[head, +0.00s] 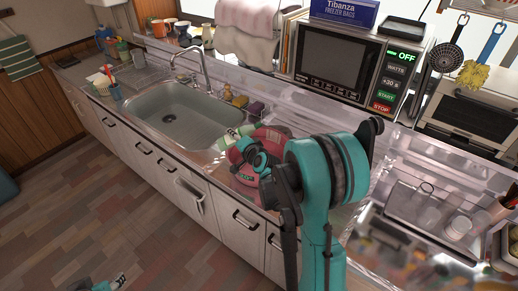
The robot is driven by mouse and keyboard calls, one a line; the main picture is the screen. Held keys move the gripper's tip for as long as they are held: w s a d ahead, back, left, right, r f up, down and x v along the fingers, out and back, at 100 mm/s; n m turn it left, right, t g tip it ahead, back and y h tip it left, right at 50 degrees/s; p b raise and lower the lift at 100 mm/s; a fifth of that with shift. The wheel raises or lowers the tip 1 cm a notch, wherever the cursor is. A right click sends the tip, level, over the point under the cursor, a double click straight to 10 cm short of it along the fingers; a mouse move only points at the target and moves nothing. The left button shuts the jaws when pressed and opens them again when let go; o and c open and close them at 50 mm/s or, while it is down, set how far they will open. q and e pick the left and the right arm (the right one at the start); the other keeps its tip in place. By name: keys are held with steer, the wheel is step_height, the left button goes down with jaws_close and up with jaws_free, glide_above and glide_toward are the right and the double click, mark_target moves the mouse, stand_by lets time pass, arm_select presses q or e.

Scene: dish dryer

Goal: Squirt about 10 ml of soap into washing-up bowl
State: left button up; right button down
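A red, round object (243,182), which looks like the washing-up bowl, is on the counter to the right of the sink. My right arm covers much of it. A pale green and white object (231,137), perhaps the soap bottle, lies tilted at the bowl's far left side. My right gripper (248,154) is over the bowl, close beside the green object. Its fingers are largely hidden by the arm, so I cannot tell whether it grips the green object. My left gripper (112,281) is low at the bottom left, over the floor, mostly out of frame.
The metal sink (180,108) with its faucet (205,75) is left of the bowl. A sponge (256,108) and small items sit behind it. A microwave (345,65) stands at the back. The floor at left is clear.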

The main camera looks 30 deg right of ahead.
steer(key=shift+w+a+f+m+y+b, duration=0.1)
steer(key=shift+a+f+m+y+b, duration=0.15)
steer(key=shift+f+m+b, duration=0.3)
stand_by(1.4)
steer(key=shift+w+a+m+t+y+b, duration=0.15)
steer(key=shift+a+m+t+y+b, duration=0.3)
steer(key=shift+b, duration=0.3)
stand_by(1.8)
steer(key=shift+r+m+t+b, duration=0.15)
steer(key=shift+m+t+b, duration=0.2)
steer(key=shift+m+b, duration=0.35)
stand_by(2.0)
